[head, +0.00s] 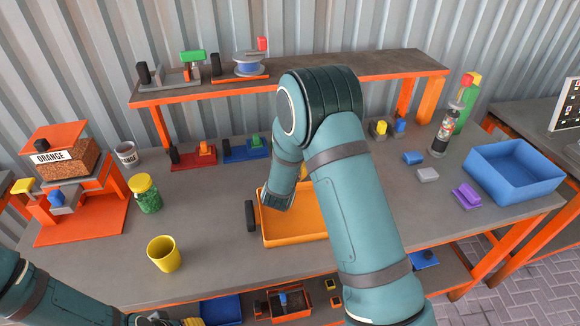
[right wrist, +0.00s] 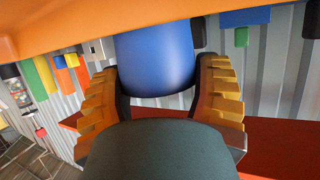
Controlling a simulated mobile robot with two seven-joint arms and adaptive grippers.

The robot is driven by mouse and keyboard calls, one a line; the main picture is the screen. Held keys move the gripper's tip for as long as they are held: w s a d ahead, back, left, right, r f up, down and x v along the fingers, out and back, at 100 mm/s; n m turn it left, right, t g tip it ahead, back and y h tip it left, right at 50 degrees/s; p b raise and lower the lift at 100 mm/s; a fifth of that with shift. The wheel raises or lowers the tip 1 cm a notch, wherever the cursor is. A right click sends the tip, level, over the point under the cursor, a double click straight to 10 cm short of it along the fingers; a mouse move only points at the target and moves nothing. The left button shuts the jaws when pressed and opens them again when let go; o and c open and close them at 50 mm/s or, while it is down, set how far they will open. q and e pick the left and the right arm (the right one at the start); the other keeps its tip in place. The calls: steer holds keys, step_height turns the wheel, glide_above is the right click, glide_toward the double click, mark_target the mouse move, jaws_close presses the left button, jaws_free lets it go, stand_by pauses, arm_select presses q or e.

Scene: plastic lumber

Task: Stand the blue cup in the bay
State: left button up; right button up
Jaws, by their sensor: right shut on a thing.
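The blue cup (right wrist: 155,60) is between the fingers of my right gripper (right wrist: 160,95) in the right wrist view. The fingers press on its two sides, and the cup's far end is cut off by an orange surface. In the head view my right arm hides the right gripper and the cup, over the orange tray (head: 285,242) at the middle of the bench. My left gripper (head: 165,321) is only partly in view at the bottom edge, and its fingers are not clear. I cannot tell which place is the bay.
A yellow cup (head: 163,254), a green jar (head: 145,195) and an orange stand (head: 65,225) are on the left. A raised shelf (head: 345,70) spans the back. A blue bin (head: 512,172), purple block (head: 466,196) and bottle (head: 445,130) are on the right.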

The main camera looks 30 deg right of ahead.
steer(key=shift+f, duration=0.2)
steer(key=o, duration=1.1)
steer(key=shift+o, duration=0.2)
steer(key=shift+r, duration=0.1)
